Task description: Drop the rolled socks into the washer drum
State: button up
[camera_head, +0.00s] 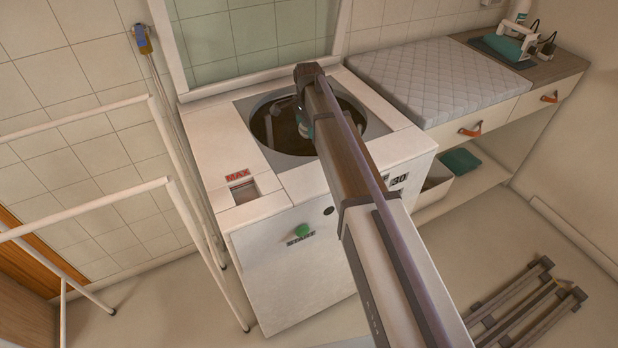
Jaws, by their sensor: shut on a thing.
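The washer (290,262) is a white top-loading machine with its lid raised at the back. Its round drum opening (268,128) is dark inside and faces up. My arm reaches in from the lower right, and its end is over the opening. My gripper (304,124) points down at the opening, mostly hidden by the arm. It is shut on a small pale teal bundle, the rolled socks (308,132), of which only a little shows. I cannot tell how far below the rim they are.
A white drying rack (110,200) stands close on the left. Grey slatted parts (525,308) lie on the floor at lower right.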

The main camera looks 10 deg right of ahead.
jog(key=o, duration=1)
jog(key=shift+r, duration=0.1)
notch_tip(320, 180, up, 11)
jog(key=p, duration=1.1)
jog(key=shift+n, duration=0.6)
jog(key=s+d+n, duration=0.2)
jog(key=s+n, duration=1)
jog(key=s, duration=1.9)
jog(key=shift+s+n, duration=0.3)
